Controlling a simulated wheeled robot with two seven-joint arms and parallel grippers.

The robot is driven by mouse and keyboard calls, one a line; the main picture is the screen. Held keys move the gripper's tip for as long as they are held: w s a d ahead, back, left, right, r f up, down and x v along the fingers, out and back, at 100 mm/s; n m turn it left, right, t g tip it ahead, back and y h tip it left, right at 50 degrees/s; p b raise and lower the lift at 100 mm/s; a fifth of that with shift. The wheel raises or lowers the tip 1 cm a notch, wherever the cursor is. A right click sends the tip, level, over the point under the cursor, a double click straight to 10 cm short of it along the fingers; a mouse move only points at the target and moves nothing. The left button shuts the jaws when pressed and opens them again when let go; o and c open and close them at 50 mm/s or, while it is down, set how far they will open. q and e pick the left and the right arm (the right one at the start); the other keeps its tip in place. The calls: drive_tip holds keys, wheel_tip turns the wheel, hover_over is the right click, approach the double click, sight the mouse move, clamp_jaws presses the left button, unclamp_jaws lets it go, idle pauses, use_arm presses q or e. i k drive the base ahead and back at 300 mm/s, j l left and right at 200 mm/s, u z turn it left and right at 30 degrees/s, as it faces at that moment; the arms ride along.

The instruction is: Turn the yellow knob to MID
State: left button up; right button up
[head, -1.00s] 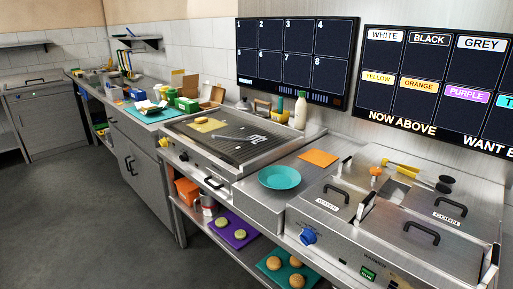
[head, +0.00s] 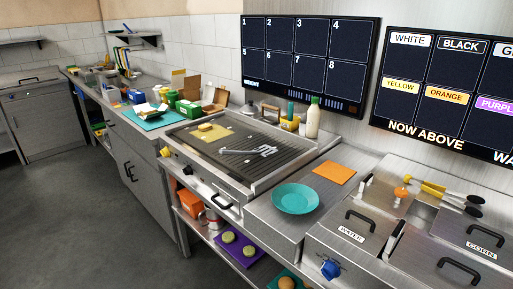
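The yellow knob (head: 165,151) is on the front panel of the griddle (head: 222,137), near its left end. It is small in the head view, and I cannot read its pointer or any MID mark. Neither of my grippers is in view, and nothing is touching the knob.
A blue knob (head: 330,268) is on the front of the warmer at right. A teal plate (head: 295,199) and an orange sheet (head: 334,173) lie on the counter beside the griddle. A lower shelf holds a purple tray (head: 228,235). The grey floor (head: 70,200) at left is clear.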

sight(165, 152)
drive_tip(key=i+j+z, duration=0.1)
drive_tip(key=i+j, duration=0.65)
